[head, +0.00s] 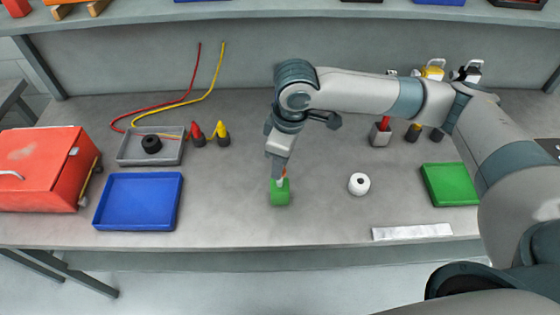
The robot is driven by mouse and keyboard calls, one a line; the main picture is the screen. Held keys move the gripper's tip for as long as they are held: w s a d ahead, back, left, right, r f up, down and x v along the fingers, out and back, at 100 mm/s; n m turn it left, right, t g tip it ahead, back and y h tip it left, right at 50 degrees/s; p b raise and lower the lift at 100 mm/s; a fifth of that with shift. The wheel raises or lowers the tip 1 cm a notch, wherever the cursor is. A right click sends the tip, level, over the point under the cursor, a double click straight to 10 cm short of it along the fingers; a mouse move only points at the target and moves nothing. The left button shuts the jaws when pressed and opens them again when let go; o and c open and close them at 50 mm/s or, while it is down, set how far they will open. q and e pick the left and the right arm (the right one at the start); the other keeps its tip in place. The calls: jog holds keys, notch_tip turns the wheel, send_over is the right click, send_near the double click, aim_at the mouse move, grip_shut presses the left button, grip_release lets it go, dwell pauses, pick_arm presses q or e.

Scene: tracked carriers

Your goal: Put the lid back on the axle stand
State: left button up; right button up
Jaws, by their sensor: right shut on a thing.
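My right gripper (280,180) points down at the middle of the bench, shut on the top of a small green block (280,194). A bit of orange-red shows beside its fingers. The block is at or just above the bench top; I cannot tell if it touches. The gripper hides part of its top. I cannot tell for sure which thing is the lid or the axle stand. A white round piece with a dark centre (358,184) lies to the right of the block. My left gripper is out of view.
On the left are a red toolbox (38,165), a blue tray (105,211) and a grey tray (128,157) with a black ring. Red and yellow cables lie behind. On the right are a green tray (452,184), a white strip (412,232) and several upright tools.

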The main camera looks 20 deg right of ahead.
jog(key=p, duration=0.3)
jog(key=shift+f, duration=0.2)
dwell(3.5)
dwell(0.3)
jog(key=o, duration=1.6)
jog(key=shift+r+p, duration=0.1)
jog(key=shift+p, duration=0.2)
jog(key=shift+r+p, duration=2.35)
jog(key=shift+p, duration=0.5)
jog(key=shift+r+p, duration=0.75)
jog(key=shift+r, duration=0.35)
jog(key=shift+c, duration=0.7)
grip_shut()
